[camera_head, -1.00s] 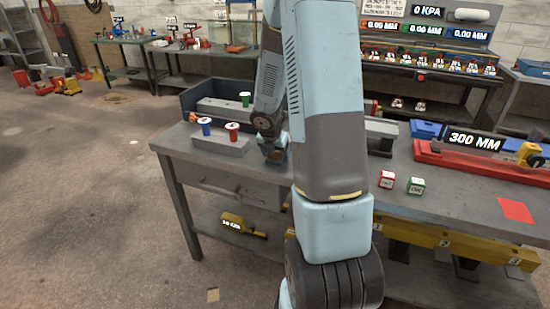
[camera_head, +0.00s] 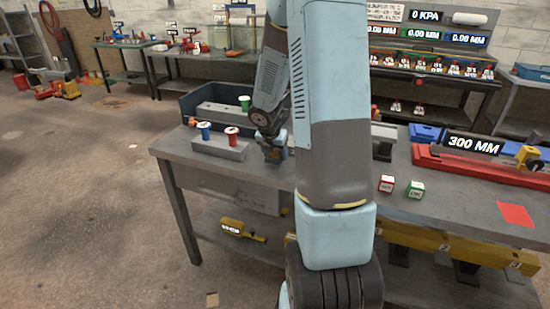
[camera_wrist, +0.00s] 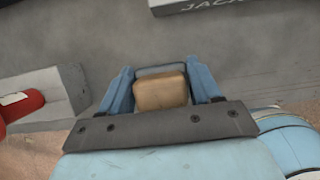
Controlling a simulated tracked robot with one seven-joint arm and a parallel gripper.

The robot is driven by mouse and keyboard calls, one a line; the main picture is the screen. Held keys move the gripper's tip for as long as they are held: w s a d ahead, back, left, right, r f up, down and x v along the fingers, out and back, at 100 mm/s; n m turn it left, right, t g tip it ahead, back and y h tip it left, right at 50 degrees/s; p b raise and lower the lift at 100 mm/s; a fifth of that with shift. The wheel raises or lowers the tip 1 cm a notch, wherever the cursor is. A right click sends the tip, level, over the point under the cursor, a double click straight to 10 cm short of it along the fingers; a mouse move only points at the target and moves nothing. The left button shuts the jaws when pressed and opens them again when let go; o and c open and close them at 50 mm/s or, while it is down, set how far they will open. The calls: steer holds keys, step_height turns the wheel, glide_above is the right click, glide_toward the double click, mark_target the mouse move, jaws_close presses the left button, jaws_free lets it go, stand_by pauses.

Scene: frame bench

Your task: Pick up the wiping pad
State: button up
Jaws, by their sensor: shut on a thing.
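The wiping pad (camera_wrist: 160,91) is a tan, rounded block in the middle of the wrist view, between the two blue fingers of my gripper (camera_wrist: 163,88). The fingers are shut on it from both sides. In the head view my gripper (camera_head: 275,155) is small and low over the bench top, right of the grey block with the spools. The pad is too hidden there to make out. I cannot tell whether the pad touches the bench.
A grey block (camera_head: 220,149) with a blue spool (camera_head: 205,130) and a red spool (camera_head: 232,136) stands left of my gripper. A dark tray (camera_head: 190,101) lies behind.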

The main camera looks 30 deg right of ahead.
mark_target(279, 152)
steer(key=s+r, duration=0.1)
steer(key=r, duration=0.1)
steer(key=s+a+r, duration=0.1)
steer(key=s+r, duration=0.1)
steer(key=s+a+r, duration=0.1)
steer(key=r, duration=0.1)
steer(key=shift+s+r, duration=0.2)
steer(key=shift+r, duration=0.1)
steer(key=s+a+r, duration=0.3)
steer(key=s+r, duration=0.1)
steer(key=s, duration=0.4)
steer(key=shift+s+a, duration=0.2)
steer(key=shift+a, duration=0.15)
